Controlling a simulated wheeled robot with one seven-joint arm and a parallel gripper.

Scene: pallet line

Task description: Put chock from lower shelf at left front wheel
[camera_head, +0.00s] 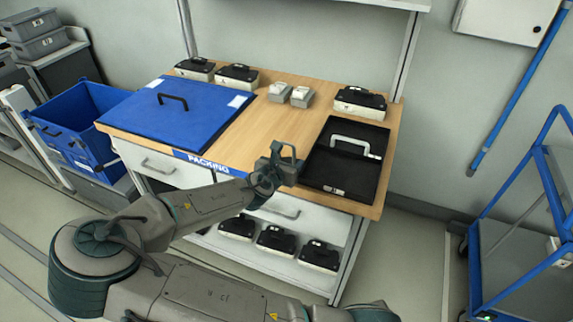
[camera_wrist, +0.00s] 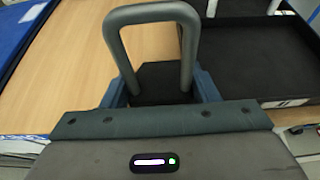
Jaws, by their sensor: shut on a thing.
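My gripper (camera_head: 276,172) is over the front edge of the packing bench, just left of a black tray. It is shut on a black block with a grey loop handle, which looks like the chock (camera_wrist: 158,78). In the wrist view the block sits between my blue-grey fingers (camera_wrist: 160,92), with the loop standing up; its lower part is hidden. In the head view the chock (camera_head: 289,153) shows only small. A blue trolley (camera_head: 545,180) stands at the right edge, partly cut off. A dark wheel (camera_head: 463,246) shows low on its left side; I cannot tell which wheel it is.
Open floor (camera_head: 415,260) lies between bench and trolley.

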